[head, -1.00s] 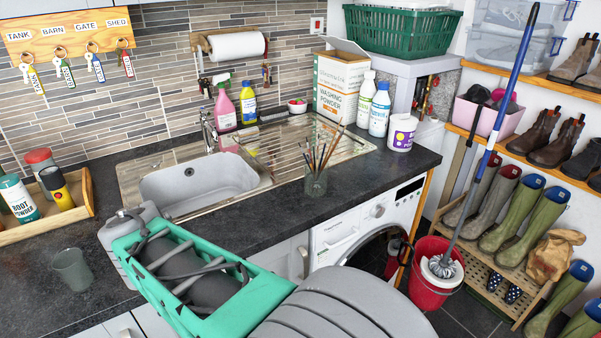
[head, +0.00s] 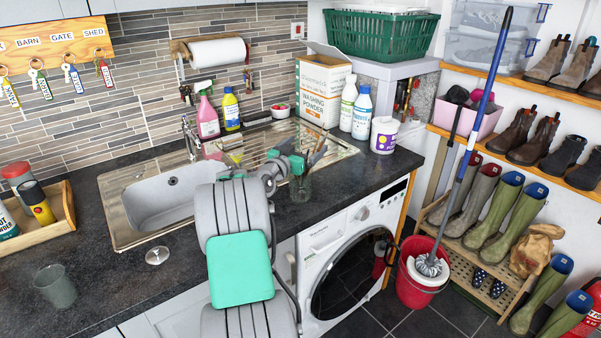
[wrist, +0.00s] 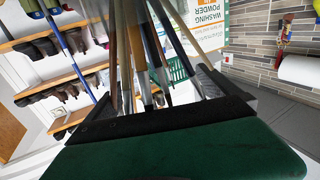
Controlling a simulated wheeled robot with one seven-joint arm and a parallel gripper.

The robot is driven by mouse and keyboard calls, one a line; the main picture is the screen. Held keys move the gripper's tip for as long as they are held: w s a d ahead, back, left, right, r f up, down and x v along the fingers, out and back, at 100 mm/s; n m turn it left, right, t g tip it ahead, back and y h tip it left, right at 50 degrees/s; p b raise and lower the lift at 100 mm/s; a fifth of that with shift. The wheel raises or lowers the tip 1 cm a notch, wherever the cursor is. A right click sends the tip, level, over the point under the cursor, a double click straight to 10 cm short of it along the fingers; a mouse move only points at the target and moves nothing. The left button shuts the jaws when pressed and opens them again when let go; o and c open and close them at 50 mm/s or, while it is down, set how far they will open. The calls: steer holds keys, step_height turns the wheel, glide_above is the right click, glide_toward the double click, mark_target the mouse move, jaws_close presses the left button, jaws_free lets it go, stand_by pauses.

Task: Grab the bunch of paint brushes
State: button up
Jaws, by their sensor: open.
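The bunch of paint brushes (head: 318,152) stands in a clear glass jar (head: 301,188) on the dark counter, right of the sink and in front of the drainer. My gripper (head: 297,163) is at the brushes, just above the jar, and partly hides them in the head view. In the wrist view, several brush handles (wrist: 152,55) run up between the jaws of my gripper (wrist: 165,92), close to the palm. The jaws are open. The jar is not clear in the wrist view, and I cannot tell whether the fingers touch the brushes.
The sink (head: 165,200) lies left of the jar. A white tub (head: 384,135), a blue-labelled bottle (head: 361,115) and a washing powder box (head: 318,90) stand behind. A glass (head: 55,287) stands at front left. The washing machine (head: 345,250) is under the counter.

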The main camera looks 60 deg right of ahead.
steer(key=shift+d, duration=0.3)
steer(key=shift+a, duration=0.1)
steer(key=c, duration=2)
